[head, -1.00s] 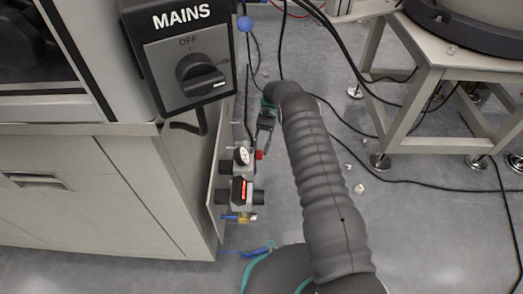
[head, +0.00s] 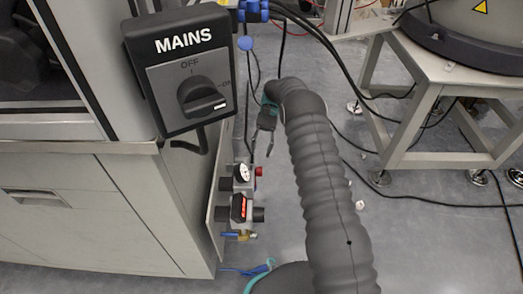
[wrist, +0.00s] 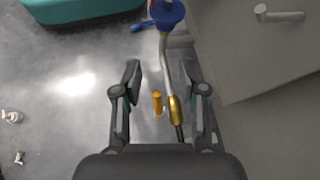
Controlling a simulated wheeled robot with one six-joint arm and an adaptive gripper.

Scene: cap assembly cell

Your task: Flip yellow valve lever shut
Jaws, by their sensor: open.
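In the wrist view, a short upright yellow lever (wrist: 157,104) stands between the open fingers of my gripper (wrist: 161,82). A yellow-gold fitting (wrist: 174,109) on a thin line is just right of it, also between the fingers. Neither finger touches the lever, as far as I can tell. In the head view, my gripper (head: 263,146) hangs open above and right of the pressure gauge (head: 242,172). I cannot make out the yellow lever there. A brass fitting with a blue handle (head: 231,235) sits below the gauge.
The MAINS switch box (head: 185,75) is on the machine at upper left. A grey cabinet (head: 90,210) stands below it, left of my arm. A blue round part (wrist: 166,13) is at the wrist view's top. Cables cross the floor by the metal stand (head: 420,120).

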